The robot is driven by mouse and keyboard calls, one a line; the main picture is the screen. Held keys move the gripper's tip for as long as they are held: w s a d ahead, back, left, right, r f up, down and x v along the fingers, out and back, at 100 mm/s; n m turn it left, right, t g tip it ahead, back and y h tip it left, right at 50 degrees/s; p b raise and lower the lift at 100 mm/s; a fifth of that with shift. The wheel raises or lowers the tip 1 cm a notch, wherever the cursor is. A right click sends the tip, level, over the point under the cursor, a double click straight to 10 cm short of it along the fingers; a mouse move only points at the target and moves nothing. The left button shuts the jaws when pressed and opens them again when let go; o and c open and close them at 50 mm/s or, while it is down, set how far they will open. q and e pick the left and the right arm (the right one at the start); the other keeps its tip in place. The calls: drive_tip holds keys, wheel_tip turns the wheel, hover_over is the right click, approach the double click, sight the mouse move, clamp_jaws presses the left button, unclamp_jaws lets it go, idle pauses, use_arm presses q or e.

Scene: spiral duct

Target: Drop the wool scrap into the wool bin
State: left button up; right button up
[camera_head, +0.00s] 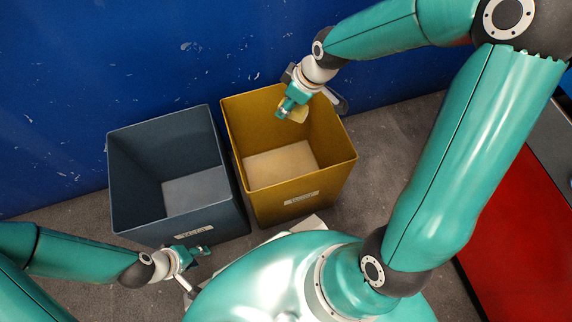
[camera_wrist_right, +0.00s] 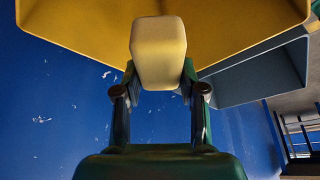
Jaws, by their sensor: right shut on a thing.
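A pale yellow block, which I take to be the wool scrap (camera_head: 298,114), is held in my right gripper (camera_head: 290,108). In the right wrist view the scrap (camera_wrist_right: 158,50) sits between the two fingers (camera_wrist_right: 158,88). The gripper is over the yellow bin (camera_head: 255,196), toward its back wall. The yellow bin is open-topped and its visible floor is empty. A blue-grey bin (camera_head: 150,218) stands to its left, also open and empty. Both bins have front labels too small to read. My left gripper (camera_head: 203,251) is low, in front of the blue-grey bin.
A blue, scuffed wall (camera_head: 150,60) stands close behind the bins. Pale flat pieces (camera_head: 302,225) lie on the floor in front of the yellow bin. A red panel (camera_head: 520,235) is at the right. Grey floor (camera_head: 390,140) is bare right of the yellow bin.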

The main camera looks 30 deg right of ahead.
drive_tip(key=shift+f+b, duration=0.6)
drive_tip(key=shift+f, duration=0.65)
drive_tip(key=o, duration=1)
drive_tip(key=shift+r, duration=0.15)
